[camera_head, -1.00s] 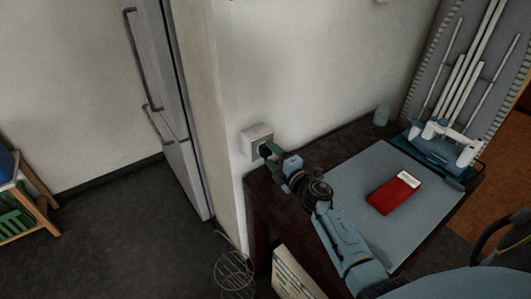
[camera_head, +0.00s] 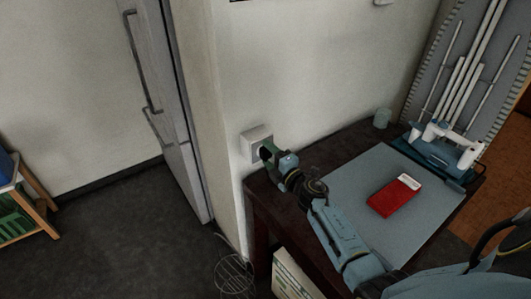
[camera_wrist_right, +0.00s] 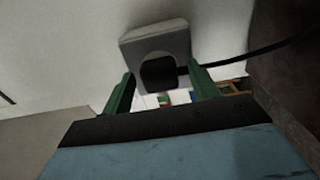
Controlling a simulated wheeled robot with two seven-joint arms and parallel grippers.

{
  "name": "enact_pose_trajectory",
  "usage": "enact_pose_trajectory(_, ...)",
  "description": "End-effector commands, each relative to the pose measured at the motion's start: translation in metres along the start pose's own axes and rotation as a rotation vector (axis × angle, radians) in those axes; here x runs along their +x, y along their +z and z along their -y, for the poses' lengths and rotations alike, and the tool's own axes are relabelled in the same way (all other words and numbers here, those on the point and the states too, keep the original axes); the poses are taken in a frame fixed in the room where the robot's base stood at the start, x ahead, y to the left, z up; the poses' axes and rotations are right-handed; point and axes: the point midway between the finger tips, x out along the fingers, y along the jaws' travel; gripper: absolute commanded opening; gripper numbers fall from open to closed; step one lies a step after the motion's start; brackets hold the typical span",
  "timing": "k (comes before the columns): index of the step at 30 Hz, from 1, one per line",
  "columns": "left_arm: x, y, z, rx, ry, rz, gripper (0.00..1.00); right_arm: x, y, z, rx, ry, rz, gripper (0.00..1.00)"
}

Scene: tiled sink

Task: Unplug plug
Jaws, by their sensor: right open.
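A white wall socket box (camera_head: 255,136) sits on the wall beside the corner of the dark table; it also shows in the right wrist view (camera_wrist_right: 150,38). A black plug (camera_wrist_right: 158,72) is at the front of the socket, with a black cord (camera_wrist_right: 262,50) running off to the right. My right gripper (camera_head: 266,152) is at the socket front in the head view and hides most of the plug there. In the right wrist view its green fingers (camera_wrist_right: 160,88) are open, one on each side of the plug, with gaps visible. My left gripper is out of view.
A dark table (camera_head: 262,200) with a grey board (camera_head: 350,178) stands right of the socket. A red box (camera_head: 392,197) lies on the board.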

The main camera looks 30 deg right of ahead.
Motion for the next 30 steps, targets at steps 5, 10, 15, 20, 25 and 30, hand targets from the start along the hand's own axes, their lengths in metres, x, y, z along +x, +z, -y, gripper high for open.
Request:
enact_pose_trajectory(5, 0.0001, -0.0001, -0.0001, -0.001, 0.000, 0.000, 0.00, -0.0001, -0.0001, 0.0002, 0.001, 0.000, 0.000, 0.60)
enact_pose_trajectory(10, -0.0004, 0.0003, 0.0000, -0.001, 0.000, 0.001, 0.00, -0.0002, 0.0002, -0.0001, 0.001, 0.000, 0.000, 0.60)
enact_pose_trajectory(15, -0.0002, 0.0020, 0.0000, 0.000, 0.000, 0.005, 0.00, -0.0001, 0.0001, 0.0000, 0.001, 0.000, 0.000, 0.60)
enact_pose_trajectory(20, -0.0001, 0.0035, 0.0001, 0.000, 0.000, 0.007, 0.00, -0.0001, 0.0000, 0.0000, 0.001, 0.000, 0.000, 0.40)
enact_pose_trajectory(25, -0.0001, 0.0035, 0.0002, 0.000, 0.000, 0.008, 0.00, -0.0001, 0.0000, 0.0000, 0.001, 0.000, 0.000, 0.18)
enact_pose_trajectory(30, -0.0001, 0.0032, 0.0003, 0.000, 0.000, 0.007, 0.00, -0.0001, 0.0000, -0.0003, 0.001, 0.001, 0.000, 0.01)
